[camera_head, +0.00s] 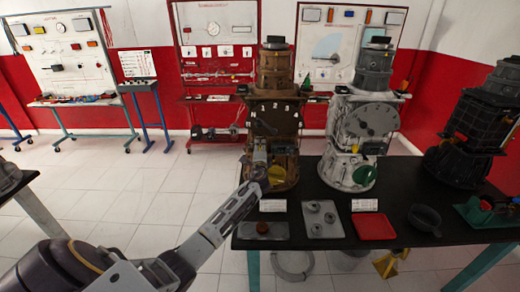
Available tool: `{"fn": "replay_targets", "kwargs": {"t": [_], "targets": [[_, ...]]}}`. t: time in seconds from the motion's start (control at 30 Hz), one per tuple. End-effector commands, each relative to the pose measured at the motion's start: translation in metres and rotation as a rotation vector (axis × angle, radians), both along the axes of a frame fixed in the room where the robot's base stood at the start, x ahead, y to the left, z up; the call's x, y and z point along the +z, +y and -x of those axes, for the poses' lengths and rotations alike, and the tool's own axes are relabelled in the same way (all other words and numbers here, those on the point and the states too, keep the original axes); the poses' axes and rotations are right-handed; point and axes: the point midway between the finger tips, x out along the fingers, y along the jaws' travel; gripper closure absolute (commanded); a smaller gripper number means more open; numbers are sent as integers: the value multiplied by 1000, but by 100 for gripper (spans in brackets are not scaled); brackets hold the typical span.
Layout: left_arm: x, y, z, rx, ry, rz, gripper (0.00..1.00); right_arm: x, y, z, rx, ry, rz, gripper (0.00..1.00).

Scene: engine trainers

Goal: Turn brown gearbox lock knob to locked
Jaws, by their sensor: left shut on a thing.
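The brown gearbox (277,120) stands upright on the black table, with a numbered dial on its front. Its lock knob (277,175), low on the front, shows as a yellow-green patch, partly hidden by my gripper. My left gripper (262,172) reaches in from the lower left. It is shut at the knob, with its fingertips against the gearbox front. The knob's exact angle is hidden. My right gripper is not in view.
A white gearbox (363,130) with a green knob (363,175) stands close on the right, and a dark gearbox (470,135) stands farther right. A grey plate (323,219), red tray (373,227) and black bowl (424,218) lie on the front of the table (310,241).

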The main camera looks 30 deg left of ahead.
Motion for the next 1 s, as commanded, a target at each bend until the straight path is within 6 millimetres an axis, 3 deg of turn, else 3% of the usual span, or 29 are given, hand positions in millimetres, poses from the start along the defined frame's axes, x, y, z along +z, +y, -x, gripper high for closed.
{"fn": "replay_targets", "kwargs": {"t": [0.37, 0.4, 0.47, 1.0], "targets": [[-1, -1, 0, -2, 6, -9, 85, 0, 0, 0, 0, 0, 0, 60], [-1, -1, 0, -2, 6, -9, 59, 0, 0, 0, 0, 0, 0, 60], [-1, -1, 0, -2, 5, -9, 52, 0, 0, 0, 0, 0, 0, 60], [-1, -3, 4, -1, 4, -7, 52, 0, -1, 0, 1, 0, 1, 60]]}}
